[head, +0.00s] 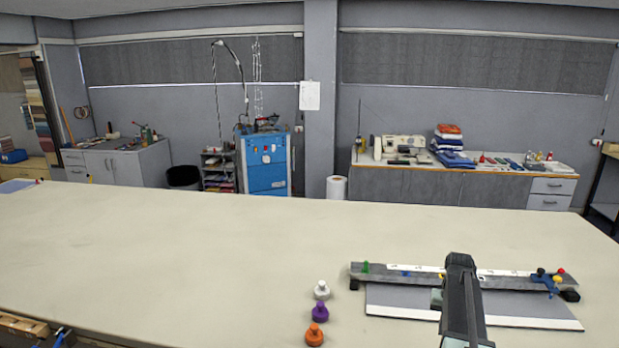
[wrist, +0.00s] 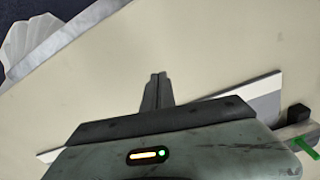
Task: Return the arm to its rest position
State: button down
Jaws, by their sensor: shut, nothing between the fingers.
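My gripper (wrist: 156,90) shows in the wrist view with its two fingers together and nothing between them. It points out over the bare cream cloth table (head: 180,240). In the head view my dark arm reaches in from the bottom right and covers part of a grey board (head: 400,298) with a white front edge. The arm also hides part of a long grey rail (head: 520,281) behind that board. My fingertips cannot be made out in the head view.
White (head: 322,290), purple (head: 320,311) and orange (head: 315,334) knobbed pieces stand left of the board. A green piece (head: 366,267) sits at the rail's left end, a blue clamp (head: 545,280) at its right. The table's left and middle are clear.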

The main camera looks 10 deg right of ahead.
jog(key=w+a, duration=0.1)
jog(key=a, duration=0.3)
jog(key=a+n, duration=0.1)
jog(key=a, duration=0.4)
jog(key=w+a+n, duration=0.1)
jog(key=a, duration=0.4)
jog(key=shift+w, duration=0.35)
jog(key=shift+n, duration=0.8)
jog(key=a, duration=0.8)
jog(key=shift+s, duration=0.15)
jog(key=s+a, duration=0.1)
jog(key=a, duration=0.3)
jog(key=s+a+n, duration=0.1)
jog(key=a, duration=0.3)
jog(key=s+a+n, duration=0.1)
jog(key=a, duration=0.3)
jog(key=shift+s, duration=0.3)
jog(key=s+a, duration=0.4)
jog(key=s, duration=0.1)
jog(key=shift+s+n, duration=0.25)
jog(key=shift+n, duration=0.05)
jog(key=shift+d, duration=0.2)
